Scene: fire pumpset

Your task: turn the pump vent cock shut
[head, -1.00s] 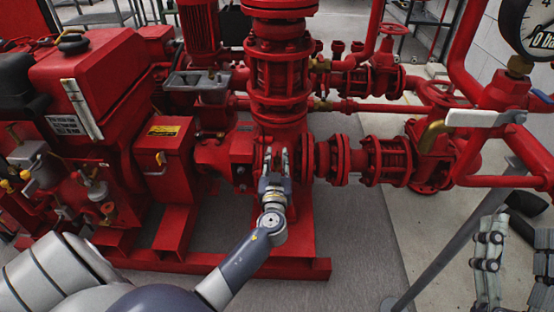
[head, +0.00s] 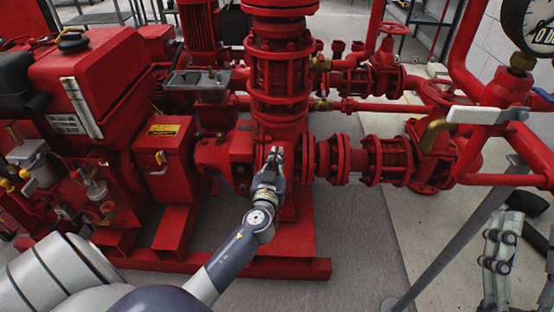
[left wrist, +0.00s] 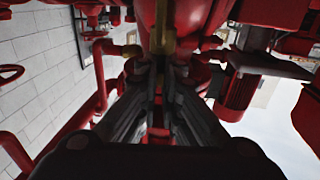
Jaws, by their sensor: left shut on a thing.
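The pump casing (head: 283,138) is red and stands mid-picture in the head view. My left gripper (head: 274,156) is at its front face, fingers pointing up and away. In the left wrist view a brass fitting (left wrist: 163,38), which looks like the vent cock, sits just beyond the fingertips of my left gripper (left wrist: 162,68). The fingers are close together and shut on the cock; the gripped part is mostly hidden between them. How far the cock is turned cannot be told. My right gripper (head: 523,235) is at the right edge, its fingers apart and empty.
A red engine (head: 100,85) stands at left. Flanged pipes and a valve (head: 388,158) run to the right. A white lever (head: 488,115) and a pressure gauge (head: 535,25) are at upper right. A grey post (head: 440,255) rises in front of clear floor.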

